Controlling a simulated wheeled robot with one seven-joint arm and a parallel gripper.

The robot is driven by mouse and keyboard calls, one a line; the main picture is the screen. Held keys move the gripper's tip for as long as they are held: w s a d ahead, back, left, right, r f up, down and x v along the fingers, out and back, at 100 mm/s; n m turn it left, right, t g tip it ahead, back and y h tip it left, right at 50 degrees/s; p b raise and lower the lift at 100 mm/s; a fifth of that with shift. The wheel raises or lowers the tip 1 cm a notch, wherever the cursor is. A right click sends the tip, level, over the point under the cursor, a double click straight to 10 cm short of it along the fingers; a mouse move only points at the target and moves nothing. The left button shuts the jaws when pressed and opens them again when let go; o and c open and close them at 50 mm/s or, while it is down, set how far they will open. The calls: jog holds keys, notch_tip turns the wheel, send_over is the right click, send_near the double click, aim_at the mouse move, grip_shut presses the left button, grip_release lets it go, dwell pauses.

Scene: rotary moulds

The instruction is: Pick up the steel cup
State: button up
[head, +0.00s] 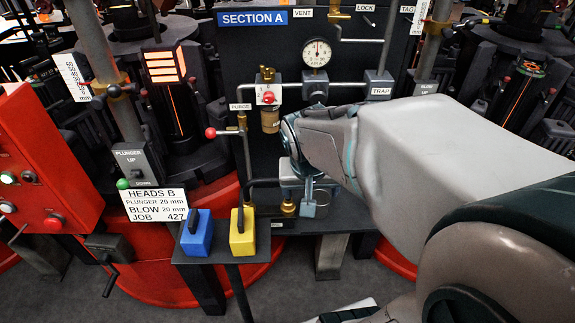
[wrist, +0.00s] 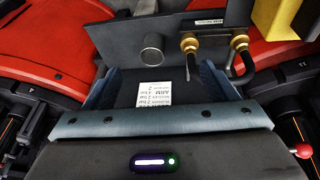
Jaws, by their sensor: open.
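The steel cup (wrist: 152,47) shows in the wrist view as a small grey round shape on the dark shelf, upper centre. In the head view the cup (head: 321,198) is mostly hidden behind my gripper. My gripper (wrist: 157,68) is open and empty, its two blue-grey fingers apart on either side of the line to the cup. In the wrist view the cup lies just past the fingertips, apparently untouched. In the head view my gripper (head: 308,207) points down at the shelf in front of the dark panel.
Brass fittings with black hoses (wrist: 190,42) stand close beside the cup. A yellow block (head: 242,232) and a blue block (head: 197,233) sit on a small shelf to the left. A gauge panel (head: 350,58) rises behind. Red round bases (head: 150,275) lie lower.

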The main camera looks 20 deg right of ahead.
jog(key=w+d+f+m+b, duration=0.45)
jog(key=w+f, duration=0.35)
jog(key=f, duration=0.2)
jog(key=b, duration=0.2)
send_over(323, 198)
jog(key=s+a, duration=0.4)
jog(key=shift+n+h, duration=0.25)
jog(key=shift+h, duration=0.05)
notch_tip(323, 198, down, 8)
jog(key=shift+w+d+r, duration=0.1)
jog(key=shift+d+r, duration=0.05)
jog(key=shift+r, duration=0.05)
jog(key=shift+w+b+x, duration=0.15)
jog(key=shift+b+x, duration=0.35)
jog(key=shift+x, duration=1)
jog(key=shift+w+b+x, duration=0.15)
jog(key=shift+b+x, duration=0.35)
jog(key=shift+x, duration=0.95)
jog(key=shift+d+r, duration=0.15)
jog(key=c, duration=1.1)
